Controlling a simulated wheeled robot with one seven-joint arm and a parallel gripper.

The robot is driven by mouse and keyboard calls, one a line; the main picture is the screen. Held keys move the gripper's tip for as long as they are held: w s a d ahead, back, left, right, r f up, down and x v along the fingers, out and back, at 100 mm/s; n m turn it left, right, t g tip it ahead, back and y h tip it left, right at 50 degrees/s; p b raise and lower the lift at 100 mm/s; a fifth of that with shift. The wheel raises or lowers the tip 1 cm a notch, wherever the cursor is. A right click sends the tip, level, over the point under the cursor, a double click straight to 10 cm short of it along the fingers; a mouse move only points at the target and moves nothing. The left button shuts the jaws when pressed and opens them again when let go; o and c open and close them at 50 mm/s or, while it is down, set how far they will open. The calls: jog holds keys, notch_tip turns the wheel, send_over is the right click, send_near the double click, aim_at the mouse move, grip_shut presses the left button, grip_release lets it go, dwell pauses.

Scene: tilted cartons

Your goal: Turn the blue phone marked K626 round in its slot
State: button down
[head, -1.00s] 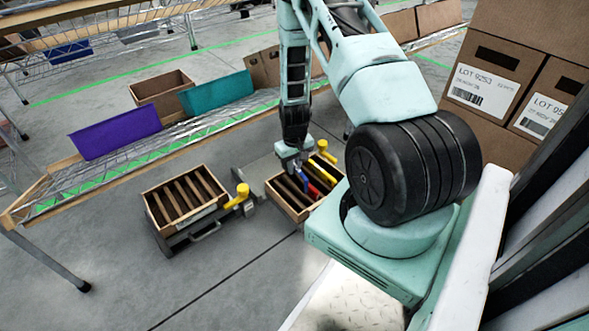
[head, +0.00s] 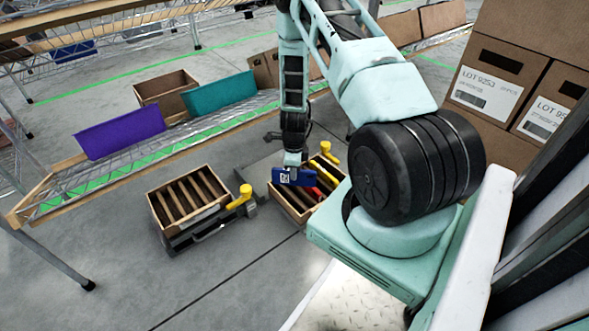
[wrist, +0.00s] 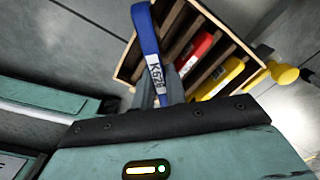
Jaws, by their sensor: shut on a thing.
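The blue phone (head: 292,177) is in my gripper (head: 291,169), raised above the right-hand slotted wooden carton (head: 289,208). In the wrist view the phone (wrist: 149,50) shows edge-on, with a white K626 label on its near end. My gripper (wrist: 166,92) is shut on it, and one fingertip shows beside the label. In the wrist view the carton (wrist: 128,68) lies beneath, with a red phone (wrist: 190,56) and a yellow phone (wrist: 221,79) in its slots. The slot under the blue phone is partly hidden.
A second slotted carton (head: 152,209) stands tilted to the left, its slots seeming empty. Yellow knobs or clamps (head: 245,194) stick up beside both cartons. A wire shelf (head: 60,197) with purple and teal bins runs behind. Labelled boxes (head: 485,95) stack at the right.

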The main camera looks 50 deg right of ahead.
jog(key=m, duration=0.3)
jog(key=shift+f+m, duration=0.25)
jog(key=shift+m, duration=0.05)
jog(key=m, duration=0.2)
jog(key=f+m, duration=0.2)
jog(key=m, duration=0.1)
jog(key=shift+s+d+m+b, duration=0.3)
jog(key=shift+s+d, duration=0.05)
jog(key=shift+f+b, duration=0.65)
jog(key=shift+b, duration=0.1)
jog(key=shift+f+b, duration=1.05)
jog(key=shift+f, duration=1)
jog(key=shift+f, duration=0.25)
jog(key=c, duration=1.3)
grip_release()
jog(key=shift+c, duration=0.2)
notch_tip(320, 180, up, 17)
jog(key=p, duration=0.8)
jog(key=shift+r+p, duration=0.2)
jog(key=shift+p, duration=0.1)
